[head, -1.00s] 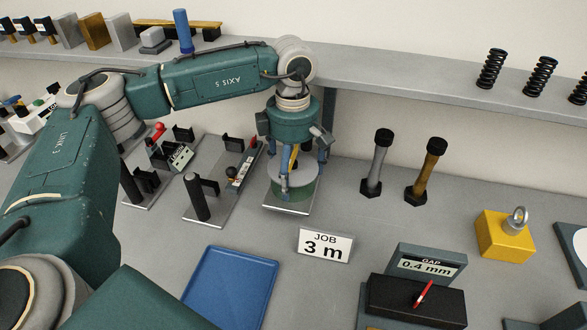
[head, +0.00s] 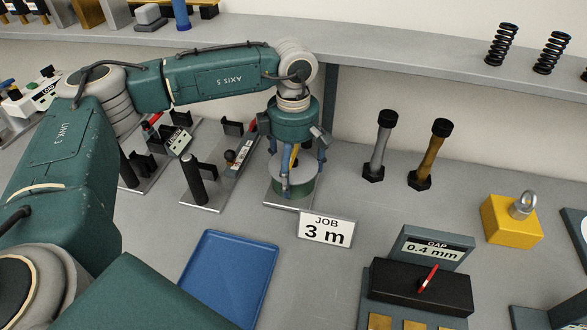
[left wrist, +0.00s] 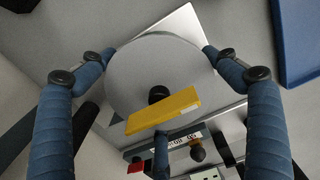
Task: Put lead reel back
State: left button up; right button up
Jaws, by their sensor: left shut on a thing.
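My left gripper (left wrist: 153,68) is shut on the lead reel (left wrist: 150,75), with its blue fingers around the rim. The reel is a round disc with a grey top, a black knob in the middle and a yellow bar across it. In the head view the reel (head: 294,186) shows a green side below my left gripper (head: 296,178), upright over a thin grey plate (head: 275,200). I cannot tell whether the reel touches the plate. My right gripper is not in view.
A white sign (head: 326,229) reading JOB 3 m stands just in front of the plate. A blue tray (head: 227,279) lies nearer. Test fixtures (head: 207,180) stand left of the reel, two bolts (head: 379,146) to the right. A shelf (head: 420,81) runs behind.

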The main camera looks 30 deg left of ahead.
aim_at(293, 153)
pick_arm(q)
jog(key=shift+f+b, duration=0.35)
jog(key=shift+f, duration=0.05)
jog(key=o, duration=1.7)
jog(key=shift+o, duration=0.2)
jog(key=shift+s+f, duration=0.1)
jog(key=shift+r, duration=3.85)
